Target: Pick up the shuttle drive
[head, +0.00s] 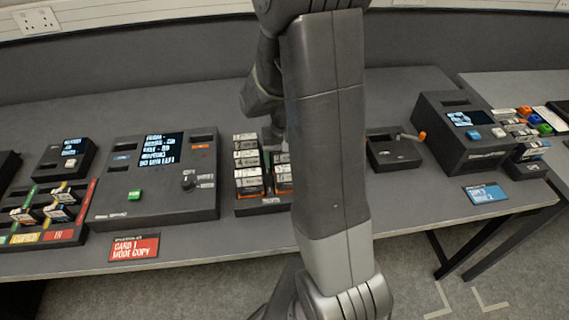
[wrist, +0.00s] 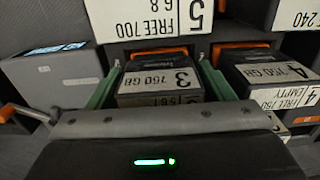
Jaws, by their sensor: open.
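Several dark drives with white labels and orange parts stand in a rack (head: 265,205) in the head view, partly hidden by my arm. None is readably marked as the shuttle drive. In the wrist view my gripper (wrist: 160,85) is open, with one green finger on each side of a drive labelled 3 and 160 GB (wrist: 158,82). I cannot tell whether the fingers touch it. My gripper's fingertips are not clear in the head view.
In the wrist view, a drive labelled FREE 700 (wrist: 150,18) lies beyond and a grey box (wrist: 55,80) stands left. In the head view, a console with a screen (head: 160,180) stands left of the rack. An open black box (head: 395,152) and another console (head: 465,130) stand right.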

